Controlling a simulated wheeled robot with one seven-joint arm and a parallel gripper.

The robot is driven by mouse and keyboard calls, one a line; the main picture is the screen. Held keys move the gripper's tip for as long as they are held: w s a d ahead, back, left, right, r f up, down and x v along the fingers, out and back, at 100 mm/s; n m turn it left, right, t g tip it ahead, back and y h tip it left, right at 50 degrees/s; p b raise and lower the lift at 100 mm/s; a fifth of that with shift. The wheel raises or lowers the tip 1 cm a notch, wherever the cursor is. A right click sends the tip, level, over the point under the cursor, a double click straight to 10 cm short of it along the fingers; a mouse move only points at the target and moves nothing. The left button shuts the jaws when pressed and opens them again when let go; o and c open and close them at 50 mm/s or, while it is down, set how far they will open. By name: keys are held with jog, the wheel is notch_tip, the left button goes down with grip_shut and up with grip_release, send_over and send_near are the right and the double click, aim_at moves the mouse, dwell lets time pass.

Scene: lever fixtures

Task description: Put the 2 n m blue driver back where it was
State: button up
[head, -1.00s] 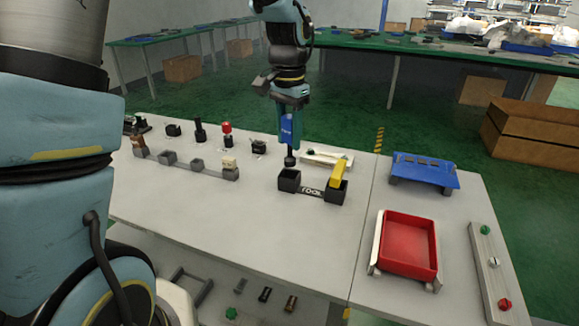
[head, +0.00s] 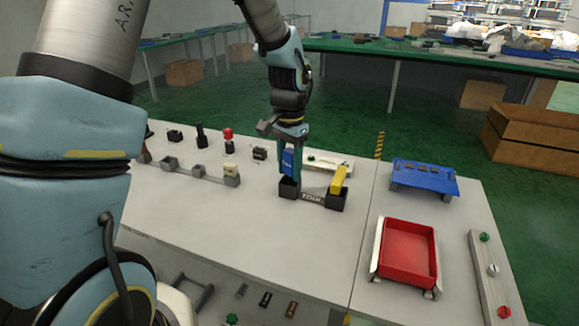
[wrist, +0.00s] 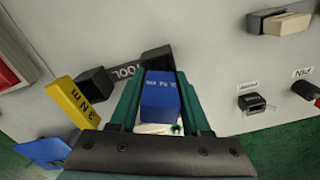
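The blue driver (head: 288,162) is upright between the fingers of my gripper (head: 290,160). Its lower end is down in the left black cup of the tool holder (head: 312,194). In the wrist view the blue driver (wrist: 160,98) shows between the two green fingers of my gripper (wrist: 160,100), which are shut on it. The yellow driver (head: 338,180) stands in the right cup of the holder; it also shows in the wrist view (wrist: 74,103). Whether the blue driver touches the cup's floor is hidden.
A red tray (head: 408,253) and a blue rack (head: 424,178) are on the right table. A row of grey fixtures (head: 200,171) and several black switches (head: 201,135) stand to the left. A white fixture (head: 330,161) is just behind the holder.

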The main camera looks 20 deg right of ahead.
jog(key=o, duration=0.3)
jog(key=shift+o, duration=0.2)
notch_tip(320, 180, up, 12)
jog(key=shift+r+b, duration=0.2)
jog(key=shift+b, duration=0.7)
jog(key=s+a+f+n, duration=0.1)
jog(key=a+f+n, duration=0.2)
jog(key=a, duration=0.7)
jog(key=s+a+f+n+t, duration=0.1)
jog(key=a+f+n, duration=0.2)
jog(key=a, duration=0.7)
jog(key=s+a+f+n, duration=0.2)
jog(key=a+n, duration=0.4)
jog(key=a, duration=0.4)
jog(key=shift+f+t, duration=0.3)
jog(key=shift+f, duration=0.25)
jog(key=shift+w, duration=0.1)
